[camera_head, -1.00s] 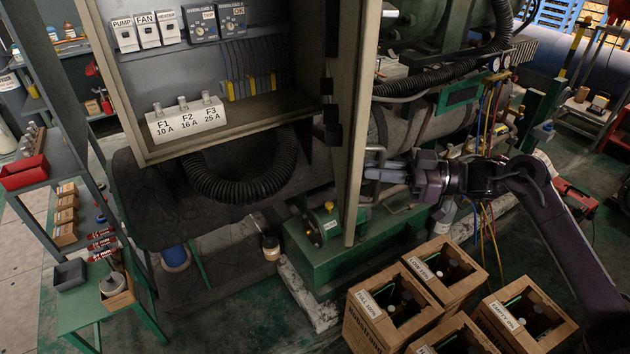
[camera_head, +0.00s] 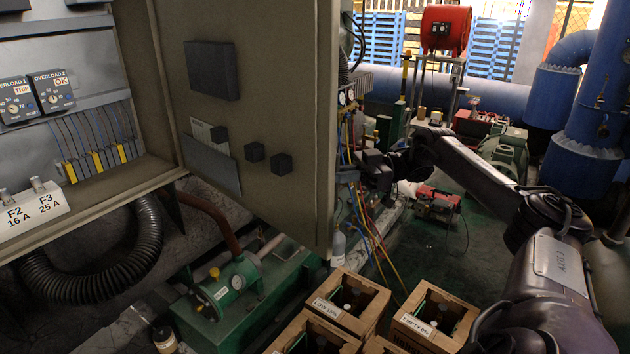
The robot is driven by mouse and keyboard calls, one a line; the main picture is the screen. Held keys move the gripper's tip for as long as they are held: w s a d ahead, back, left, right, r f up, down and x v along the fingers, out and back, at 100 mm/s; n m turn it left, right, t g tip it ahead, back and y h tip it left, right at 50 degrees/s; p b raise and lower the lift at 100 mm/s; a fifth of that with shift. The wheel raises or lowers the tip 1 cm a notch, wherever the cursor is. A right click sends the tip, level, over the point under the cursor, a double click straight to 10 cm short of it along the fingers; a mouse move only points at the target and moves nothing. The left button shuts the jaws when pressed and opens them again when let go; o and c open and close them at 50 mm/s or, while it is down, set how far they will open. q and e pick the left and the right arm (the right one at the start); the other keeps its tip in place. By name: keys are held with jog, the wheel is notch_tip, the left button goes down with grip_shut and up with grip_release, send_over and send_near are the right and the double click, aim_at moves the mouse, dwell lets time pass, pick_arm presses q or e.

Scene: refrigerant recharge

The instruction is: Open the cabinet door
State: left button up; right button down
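The cabinet door (camera_head: 262,130) stands open to the right of the cabinet (camera_head: 120,190), with its grey inner face toward me. Dark blocks and a flat panel are on that face. My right gripper (camera_head: 350,173) is at the door's free right edge, on the far side, with its arm coming in from the right. The door edge partly hides its fingers, and the handle is out of sight, so I cannot tell if it grips anything. My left gripper is not in view.
Inside the cabinet are overload relays (camera_head: 38,95) and a fuse block (camera_head: 32,212). A green pump (camera_head: 225,285) is below the door. Open cardboard boxes (camera_head: 432,318) stand at the front, below my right arm. Hoses (camera_head: 365,225) hang beside the door edge.

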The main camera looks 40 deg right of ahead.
jog(key=shift+d, duration=0.5)
jog(key=c, duration=1.6)
grip_release()
jog(key=shift+w+a, duration=0.1)
jog(key=shift+w, duration=0.05)
jog(key=shift+c, duration=0.2)
jog(key=b+v, duration=0.2)
jog(key=v, duration=0.5)
jog(key=shift+s+d, duration=0.2)
jog(key=shift+d, duration=0.15)
